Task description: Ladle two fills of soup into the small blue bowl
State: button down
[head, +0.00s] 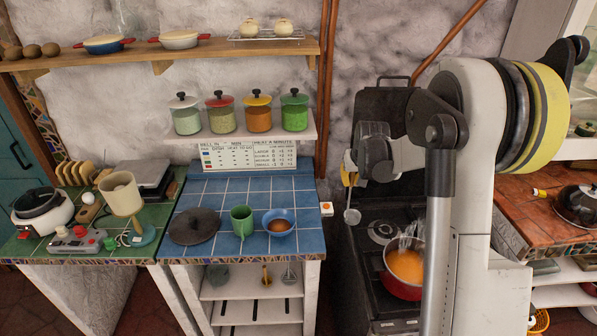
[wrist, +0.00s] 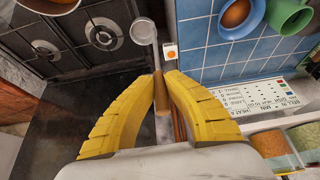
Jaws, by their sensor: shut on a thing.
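My gripper (wrist: 163,78) is shut on the wooden handle of the ladle (wrist: 161,97). In the head view the ladle (head: 352,214) hangs in the air between the blue counter and the stove, its metal bowl low; I see no soup in it. The small blue bowl (head: 278,222) sits on the blue tiles with orange soup in it; it also shows at the top of the wrist view (wrist: 238,14). The red pot (head: 405,268) of orange soup stands on the stove, partly hidden by my arm, with steam-like wisps above it.
A green mug (head: 242,220) and a dark round lid (head: 195,226) stand left of the bowl on the blue tiled counter (head: 240,186). A small white box with an orange button (head: 326,208) is at the counter's right edge. Lidded jars (head: 222,115) fill the shelf above.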

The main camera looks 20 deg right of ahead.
jog(key=s+d+r+p, duration=0.1)
jog(key=s+d, duration=0.6)
jog(key=s, duration=0.3)
jog(key=s+d+r+p, duration=0.1)
jog(key=s+d, duration=0.6)
jog(key=s, duration=0.3)
notch_tip(320, 180, down, 14)
jog(key=b, duration=1.1)
jog(key=shift+s, duration=0.2)
notch_tip(320, 180, up, 12)
jog(key=p, duration=0.8)
jog(key=shift+w+f, duration=0.1)
